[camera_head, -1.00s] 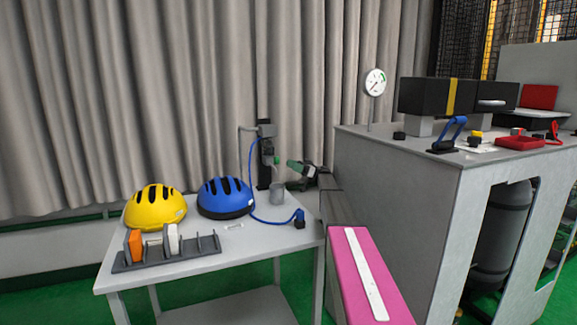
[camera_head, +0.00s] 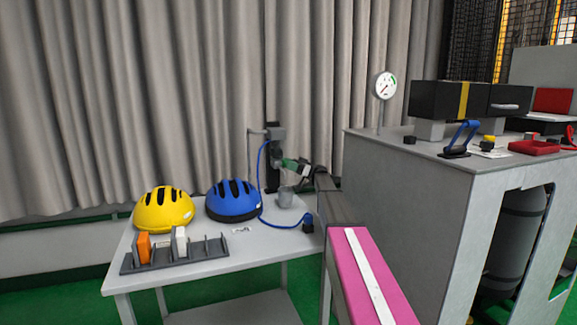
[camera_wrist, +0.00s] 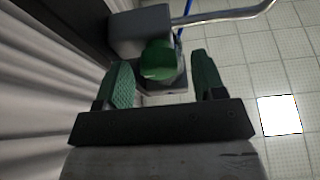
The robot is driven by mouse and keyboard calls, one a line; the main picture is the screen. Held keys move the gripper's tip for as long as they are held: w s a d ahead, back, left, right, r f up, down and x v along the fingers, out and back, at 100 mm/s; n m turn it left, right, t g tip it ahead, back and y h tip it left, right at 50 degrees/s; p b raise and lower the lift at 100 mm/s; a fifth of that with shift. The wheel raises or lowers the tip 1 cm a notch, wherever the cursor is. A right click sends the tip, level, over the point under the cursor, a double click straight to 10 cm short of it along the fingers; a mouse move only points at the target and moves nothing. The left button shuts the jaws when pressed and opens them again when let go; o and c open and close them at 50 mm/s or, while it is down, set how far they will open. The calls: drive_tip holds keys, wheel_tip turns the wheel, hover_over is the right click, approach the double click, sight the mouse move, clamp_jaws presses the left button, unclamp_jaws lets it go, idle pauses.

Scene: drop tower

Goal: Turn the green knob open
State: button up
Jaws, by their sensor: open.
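The green knob (camera_wrist: 160,60) sits on the front of a grey fixture (camera_wrist: 140,32) in the wrist view. My gripper (camera_wrist: 164,78) is open, with one green finger to the left of the knob and the other to its right. The knob shows between and just beyond the fingertips; I cannot tell whether either finger touches it. In the head view my gripper (camera_head: 290,164) is up against the front of the dark stand (camera_head: 272,150) at the back of the table, and it largely hides the knob.
A blue hose (camera_head: 261,185) runs down beside the stand. A large grey cabinet (camera_head: 400,200) stands to the right.

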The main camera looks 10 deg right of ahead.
drive_tip(key=c, duration=0.9)
drive_tip(key=shift+m, duration=0.5)
drive_tip(key=shift+s+r+m+t+h, duration=0.1)
drive_tip(key=shift+m+t+h, duration=0.9)
drive_tip(key=shift+m, duration=2.3)
drive_tip(key=shift+w+f+m+t+h, duration=0.1)
drive_tip(key=shift+m+t+h, duration=0.15)
drive_tip(key=shift+m+t, duration=2.2)
drive_tip(key=shift+s+r+m+t+h, duration=0.1)
drive_tip(key=shift+m+t+h, duration=0.45)
drive_tip(key=shift+m, duration=3.6)
